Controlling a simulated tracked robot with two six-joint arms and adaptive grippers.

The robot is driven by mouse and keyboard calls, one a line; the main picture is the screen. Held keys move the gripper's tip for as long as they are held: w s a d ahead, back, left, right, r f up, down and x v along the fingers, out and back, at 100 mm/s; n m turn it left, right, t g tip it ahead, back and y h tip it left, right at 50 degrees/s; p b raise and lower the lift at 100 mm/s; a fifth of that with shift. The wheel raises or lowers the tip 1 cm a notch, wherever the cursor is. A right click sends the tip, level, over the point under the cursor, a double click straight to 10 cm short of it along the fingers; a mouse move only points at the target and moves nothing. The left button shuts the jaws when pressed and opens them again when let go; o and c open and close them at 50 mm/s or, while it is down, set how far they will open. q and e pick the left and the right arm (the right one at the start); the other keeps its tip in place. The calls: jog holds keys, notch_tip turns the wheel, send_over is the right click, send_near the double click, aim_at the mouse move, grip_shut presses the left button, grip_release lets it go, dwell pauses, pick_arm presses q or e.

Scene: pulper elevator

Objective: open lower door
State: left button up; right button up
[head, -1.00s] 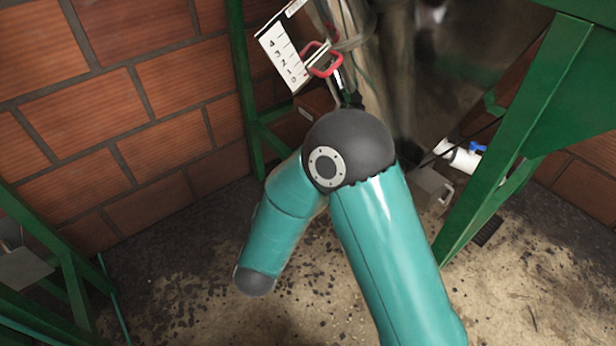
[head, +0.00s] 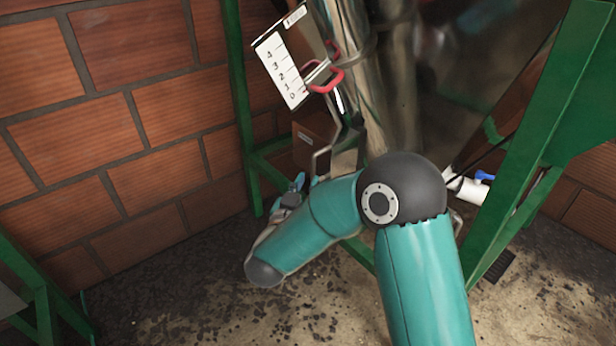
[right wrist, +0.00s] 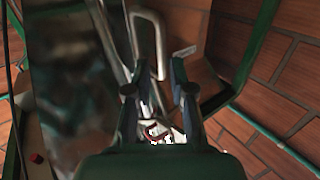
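The elevator's shiny steel column (head: 350,40) stands at the top middle of the head view. Low on it, a bent grey metal handle (head: 316,160) sticks out to the left; I take it for the lower door's handle. The door panel itself is hard to make out. My right gripper (head: 297,185) is just left of and below this handle, partly hidden by my forearm. In the right wrist view, the U-shaped handle (right wrist: 160,45) lies ahead of and between the open fingers of the right gripper (right wrist: 155,75); contact cannot be told. My left gripper is out of view.
A white scale board (head: 281,71) and a red handle (head: 325,80) are higher on the column. A green frame post (head: 240,110) stands left, and a green leg (head: 535,140) right. A white pipe with a blue valve (head: 470,187) is right. The brick wall (head: 90,130) closes the left.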

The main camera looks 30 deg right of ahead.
aim_at(313, 172)
jog(key=b+x, duration=0.1)
jog(key=x, duration=0.4)
jog(key=shift+w+d, duration=0.25)
jog(key=shift+w, duration=0.05)
grip_shut()
